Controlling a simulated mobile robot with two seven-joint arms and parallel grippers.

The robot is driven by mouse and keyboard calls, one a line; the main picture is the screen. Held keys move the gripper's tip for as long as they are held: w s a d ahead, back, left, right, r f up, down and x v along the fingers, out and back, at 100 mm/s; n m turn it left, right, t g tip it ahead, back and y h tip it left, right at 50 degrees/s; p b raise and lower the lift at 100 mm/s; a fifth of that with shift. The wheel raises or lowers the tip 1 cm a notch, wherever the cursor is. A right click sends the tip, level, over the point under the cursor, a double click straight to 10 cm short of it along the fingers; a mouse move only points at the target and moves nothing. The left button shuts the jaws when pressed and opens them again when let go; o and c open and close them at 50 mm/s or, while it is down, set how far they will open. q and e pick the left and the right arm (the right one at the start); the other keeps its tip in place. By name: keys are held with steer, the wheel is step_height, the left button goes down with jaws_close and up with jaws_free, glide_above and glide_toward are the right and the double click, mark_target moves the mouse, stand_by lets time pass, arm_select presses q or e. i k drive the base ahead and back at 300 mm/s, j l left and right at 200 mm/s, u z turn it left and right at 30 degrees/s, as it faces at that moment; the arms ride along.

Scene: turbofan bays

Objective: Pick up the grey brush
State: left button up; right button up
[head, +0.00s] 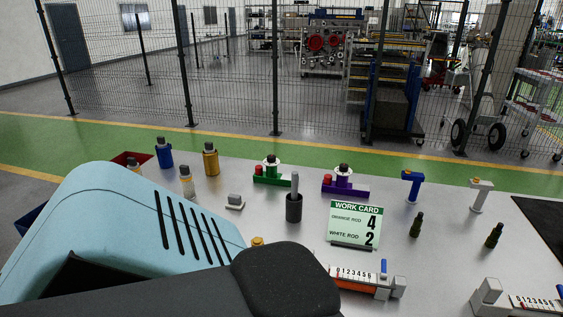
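A small grey block on a pale base (235,201) sits on the table left of centre; it looks like the grey brush, though it is too small to be sure. Just right of it a dark cup (294,208) stands upright with a grey stick (295,183) in it. Neither of my grippers shows in the head view.
A large light-blue slotted shape and a dark rounded one cover the lower left. Bottles (210,159) stand behind the block. A green fixture (271,176), a purple fixture (345,187) and a work card (355,224) are to its right. Bare table surrounds the block.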

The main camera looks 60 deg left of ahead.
mark_target(294, 174)
steer(key=k+j, duration=1.1)
